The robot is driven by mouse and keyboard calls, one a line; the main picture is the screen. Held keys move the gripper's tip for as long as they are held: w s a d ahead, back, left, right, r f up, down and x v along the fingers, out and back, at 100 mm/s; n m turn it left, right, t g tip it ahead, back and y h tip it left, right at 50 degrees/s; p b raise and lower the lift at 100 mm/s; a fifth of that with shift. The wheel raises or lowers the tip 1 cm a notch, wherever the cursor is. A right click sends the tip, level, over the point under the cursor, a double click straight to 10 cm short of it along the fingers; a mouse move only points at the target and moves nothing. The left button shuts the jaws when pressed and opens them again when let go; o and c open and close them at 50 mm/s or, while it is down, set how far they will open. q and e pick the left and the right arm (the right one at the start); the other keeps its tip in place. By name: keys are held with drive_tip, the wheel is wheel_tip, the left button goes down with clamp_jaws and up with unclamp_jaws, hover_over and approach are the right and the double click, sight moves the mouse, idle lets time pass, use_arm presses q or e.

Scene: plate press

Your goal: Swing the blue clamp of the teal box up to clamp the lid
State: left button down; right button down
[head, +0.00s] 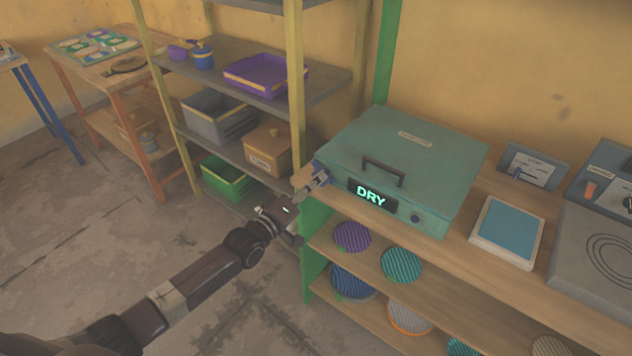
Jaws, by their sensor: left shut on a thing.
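The teal box (440,185) sits on the wooden counter with its lid (400,145) down and flat. A dark handle (383,170) stands on the lid, and a display (371,194) on the front reads DRY. The blue clamp (320,166) is at the box's left front corner and shows only as a small dark blue piece. My left gripper (314,182) reaches that corner from the lower left and is shut on the clamp. Its fingers hide most of the clamp, so its exact angle is unclear. My right gripper is not in view.
A blue-topped pad (508,229), a small switch panel (533,167) and a grey hotplate (605,255) stand right of the box. Striped discs (402,265) lie on shelves below. A shelf rack with a purple tray (265,75) stands left. Floor at left is clear.

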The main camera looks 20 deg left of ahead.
use_arm(q)
drive_tip(key=m, duration=1.1)
drive_tip(key=shift+f+m, duration=0.1)
drive_tip(key=shift+m, duration=0.2)
idle(0.4)
drive_tip(key=c, duration=2)
unclamp_jaws()
drive_tip(key=shift+s, duration=0.1)
drive_tip(key=v, duration=1.2)
